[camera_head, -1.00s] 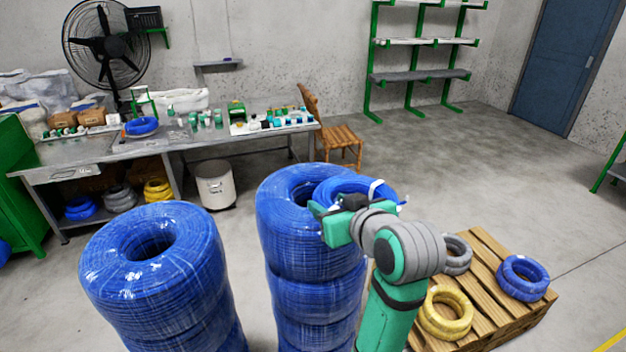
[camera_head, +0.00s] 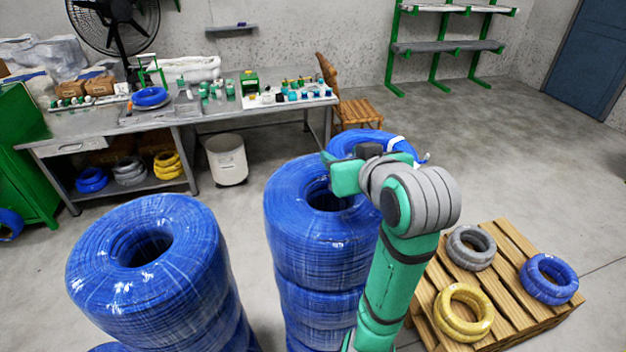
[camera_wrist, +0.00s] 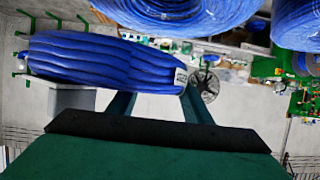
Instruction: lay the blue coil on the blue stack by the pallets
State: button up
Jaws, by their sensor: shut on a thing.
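My gripper (camera_head: 372,160) is shut on a blue coil (camera_head: 366,136) with a white tag, beyond the top of the middle blue stack (camera_head: 318,245). The coil appears raised and apart from the stack, and my gripper and arm hide its near side. The stack's hole shows below and left of the gripper. In the wrist view, the held coil (camera_wrist: 100,60) spans the upper left at my gripper's fingers (camera_wrist: 160,103). The wooden pallet (camera_head: 508,240) lies right of my arm.
Another blue stack (camera_head: 150,250) stands at the left. The pallet carries a grey coil (camera_head: 470,247), a yellow coil (camera_head: 463,310) and a blue coil (camera_head: 547,278). A workbench (camera_head: 120,135), white bin (camera_head: 227,160) and wooden chair (camera_head: 362,110) stand behind. Floor at the right is clear.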

jog(key=shift+w+a+f, duration=0.95)
jog(key=shift+a+f, duration=0.4)
jog(key=shift+f, duration=0.5)
jog(key=shift+w+a+f, duration=1)
jog(key=shift+a+f, duration=0.3)
jog(key=shift+f, duration=0.6)
jog(key=shift+w+a+f, duration=0.95)
jog(key=shift+a+f, duration=0.4)
jog(key=shift+f, duration=0.5)
jog(key=o, duration=1.6)
jog(key=shift+c, duration=0.2)
jog(key=v, duration=1.1)
jog(key=shift+s+d+r, duration=0.1)
jog(key=shift+s+r, duration=0.05)
jog(key=shift+s, duration=0.25)
jog(key=shift+s, duration=0.2)
